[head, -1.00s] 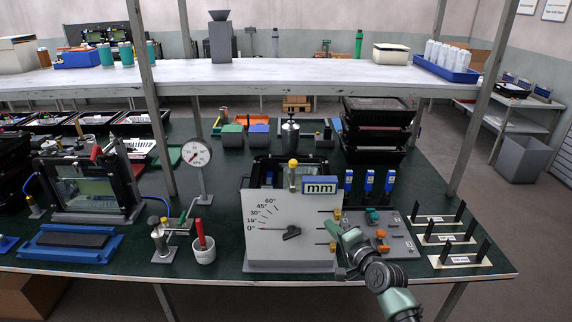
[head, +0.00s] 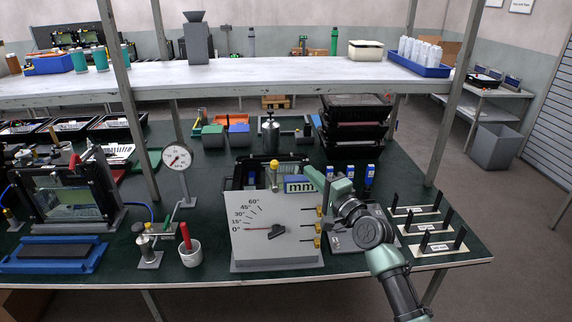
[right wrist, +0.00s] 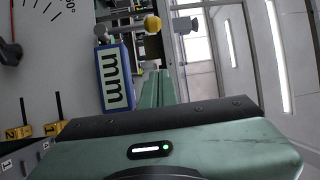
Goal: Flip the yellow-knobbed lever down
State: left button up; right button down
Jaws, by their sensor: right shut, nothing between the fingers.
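The yellow-knobbed lever (head: 274,176) stands upright at the top of a grey panel (head: 262,232) with an angle scale. Its yellow knob also shows in the right wrist view (right wrist: 152,23), beyond my fingertips. A blue display marked "mm" (head: 300,185) sits right of the lever. My right gripper (head: 309,172) is shut and empty, near the panel's upper right, just right of the lever and apart from it in the head view. Its shut fingers show in the right wrist view (right wrist: 158,88). My left gripper is out of view.
Small yellow-tipped levers (head: 318,227) line the panel's right edge. A dial gauge (head: 177,158) on a stand and a white cup (head: 190,255) with a red handle stand to the left. A white shelf (head: 240,76) spans above the bench. Black-posted racks (head: 430,226) are at right.

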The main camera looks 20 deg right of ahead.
aim_at(275, 175)
jog(key=w+a+p, duration=0.1)
jog(key=w, duration=0.1)
jog(key=w+a+p, duration=0.1)
jog(key=w+a, duration=0.1)
jog(key=w+a+p, duration=0.1)
jog(key=w+p, duration=0.1)
jog(key=shift+w+a+r, duration=0.3)
jog(key=shift+w+r, duration=0.05)
jog(key=shift+r, duration=0.05)
jog(key=shift+s+a+f, duration=0.1)
jog(key=shift+s+a, duration=0.1)
jog(key=shift+a, duration=0.1)
jog(key=shift+w+f, duration=0.1)
jog(key=shift+f, duration=0.05)
